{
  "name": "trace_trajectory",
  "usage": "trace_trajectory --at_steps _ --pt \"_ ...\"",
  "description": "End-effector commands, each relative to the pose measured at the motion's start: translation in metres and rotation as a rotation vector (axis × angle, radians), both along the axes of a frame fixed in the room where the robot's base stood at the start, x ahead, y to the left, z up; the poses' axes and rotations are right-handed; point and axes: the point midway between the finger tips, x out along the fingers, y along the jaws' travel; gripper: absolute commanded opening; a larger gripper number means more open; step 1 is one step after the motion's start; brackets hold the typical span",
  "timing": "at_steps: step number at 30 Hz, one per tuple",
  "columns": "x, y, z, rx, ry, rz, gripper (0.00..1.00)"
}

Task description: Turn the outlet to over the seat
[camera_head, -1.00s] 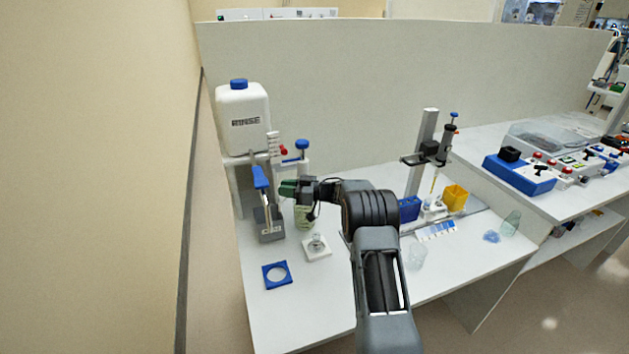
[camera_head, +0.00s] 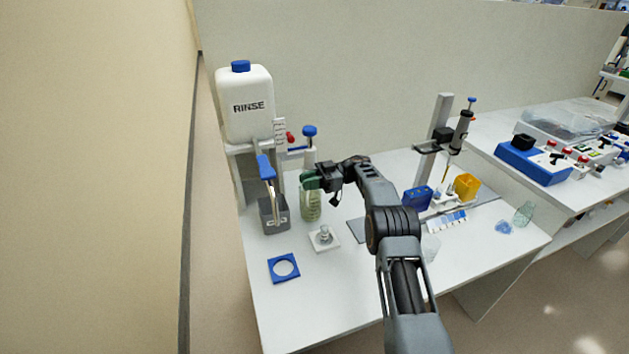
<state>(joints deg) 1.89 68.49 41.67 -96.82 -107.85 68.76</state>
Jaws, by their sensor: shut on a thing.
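A pale green translucent bottle (camera_head: 311,206) stands upright directly below the jaws. Left of the gripper, a blue-handled lever (camera_head: 266,168) leans over a grey block (camera_head: 274,217). I cannot tell for sure which part is the seat.
The white RINSE tank (camera_head: 246,103) stands behind, at the left. A white square with a knob (camera_head: 323,238) and a blue square ring (camera_head: 284,268) lie in front.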

Motion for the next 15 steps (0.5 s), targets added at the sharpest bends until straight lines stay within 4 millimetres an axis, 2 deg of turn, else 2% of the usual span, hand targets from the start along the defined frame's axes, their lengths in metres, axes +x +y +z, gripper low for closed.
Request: trace_trajectory --at_steps 11,12,15 --pt "-0.001 -0.0001 -0.001 0.0 0.003 0.007 0.0" --pt "-0.001 -0.0002 -0.001 0.0 0.003 0.007 0.25" --pt "-0.0007 -0.0003 -0.0008 0.0 0.002 0.006 0.34"
